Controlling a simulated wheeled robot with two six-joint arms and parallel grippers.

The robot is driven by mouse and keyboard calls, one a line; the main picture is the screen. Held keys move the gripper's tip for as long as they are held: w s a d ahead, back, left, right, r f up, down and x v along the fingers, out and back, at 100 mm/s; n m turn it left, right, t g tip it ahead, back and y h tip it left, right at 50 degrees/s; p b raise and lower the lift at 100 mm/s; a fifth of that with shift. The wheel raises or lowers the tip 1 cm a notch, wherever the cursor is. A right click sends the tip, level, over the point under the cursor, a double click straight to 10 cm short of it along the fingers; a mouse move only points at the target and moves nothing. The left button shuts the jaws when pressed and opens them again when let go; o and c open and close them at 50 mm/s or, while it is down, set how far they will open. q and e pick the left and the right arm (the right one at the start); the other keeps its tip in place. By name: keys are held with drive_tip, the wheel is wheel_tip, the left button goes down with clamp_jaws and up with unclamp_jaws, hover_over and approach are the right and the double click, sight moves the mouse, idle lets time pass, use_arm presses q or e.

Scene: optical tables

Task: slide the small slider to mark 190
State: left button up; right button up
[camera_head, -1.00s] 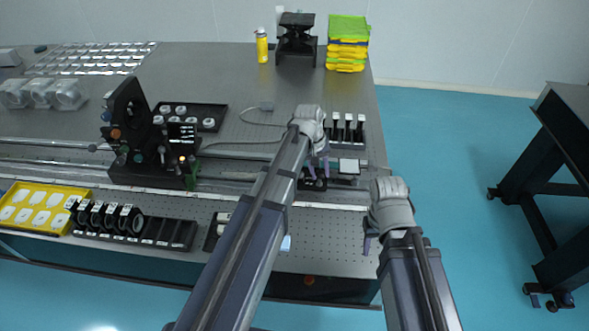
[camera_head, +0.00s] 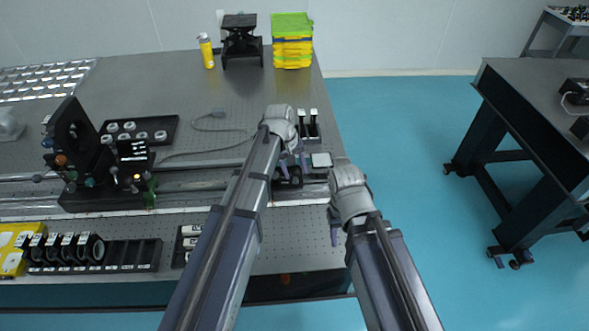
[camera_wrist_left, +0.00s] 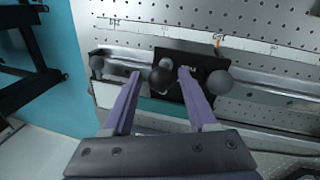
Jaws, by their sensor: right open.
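The small slider (camera_head: 289,182) is a dark carriage on the long rail, near the right end of the table and partly hidden by my left arm. My right gripper (camera_head: 335,228) is open and empty at the table's right edge.
A black optical assembly (camera_head: 78,150) stands on the rail at the left. A black lens rack (camera_head: 120,254) lies at the front. A small white-topped piece (camera_head: 321,160) is right of the slider. Another dark table (camera_head: 535,110) stands across open blue floor.

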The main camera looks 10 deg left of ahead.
use_arm(q)
drive_tip(key=shift+o, duration=0.4)
drive_tip(key=shift+r, duration=0.1)
wheel_tip(320, 180, up, 8)
drive_tip(key=a+p, duration=0.1)
drive_tip(key=p, duration=0.6)
drive_tip(key=shift+s+a+f+p, duration=0.2)
drive_tip(key=shift+s+f+p, duration=0.05)
drive_tip(key=shift+s+p, duration=0.1)
drive_tip(key=s+d+m+y, duration=0.1)
drive_tip(key=s+m, duration=0.3)
drive_tip(key=s, duration=0.6)
drive_tip(key=s+d+f+m+g+y+b, duration=0.1)
drive_tip(key=s+d+m, duration=0.3)
drive_tip(key=s, duration=0.7)
drive_tip(key=shift+d+f+m+y, duration=0.2)
drive_tip(key=shift+d+m+y, duration=0.15)
drive_tip(key=shift+y, duration=0.25)
